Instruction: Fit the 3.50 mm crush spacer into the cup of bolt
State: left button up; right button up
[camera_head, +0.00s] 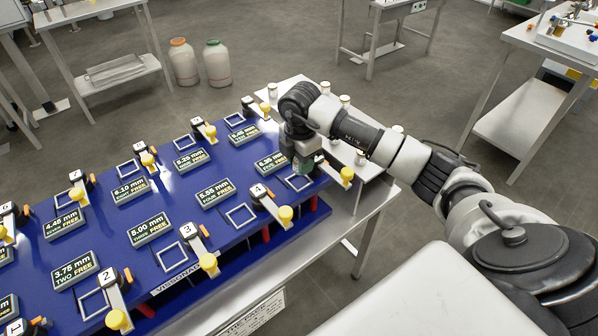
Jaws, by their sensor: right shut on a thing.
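A blue board (165,210) carries numbered stations, each with a label plate, a pale square frame and a yellow-knobbed lever. My right gripper (303,168) points down over the board's right end, just above a square frame (300,183) and beside the plate reading 6.35 mm (270,162). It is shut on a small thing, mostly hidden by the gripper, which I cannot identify. I cannot make out the 3.50 mm crush spacer or the bolt's cup by name. A label plate (8,307) is cut off at the lower left edge. My left gripper is not in view.
A yellow knob (346,174) stands right of my right gripper. Small pale cylinders (360,157) stand along the table behind the board. A pale table (372,205) carries the board. Other benches (520,110) and two jugs (217,63) stand beyond, with open floor between.

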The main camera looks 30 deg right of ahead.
notch_tip(320, 180, down, 4)
jog(key=shift+a+r+p, duration=0.15)
jog(key=shift+r+p, duration=0.05)
jog(key=shift+p, duration=0.15)
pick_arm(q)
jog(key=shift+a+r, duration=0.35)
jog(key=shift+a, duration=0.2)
pick_arm(e)
jog(key=shift+f, duration=0.2)
jog(key=shift+f, duration=0.1)
jog(key=o, duration=1)
jog(key=shift+r, duration=0.25)
notch_tip(320, 180, up, 10)
jog(key=shift+r+b, duration=0.2)
jog(key=shift+b, duration=1.05)
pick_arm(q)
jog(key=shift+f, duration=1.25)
pick_arm(e)
jog(key=shift+r, duration=0.7)
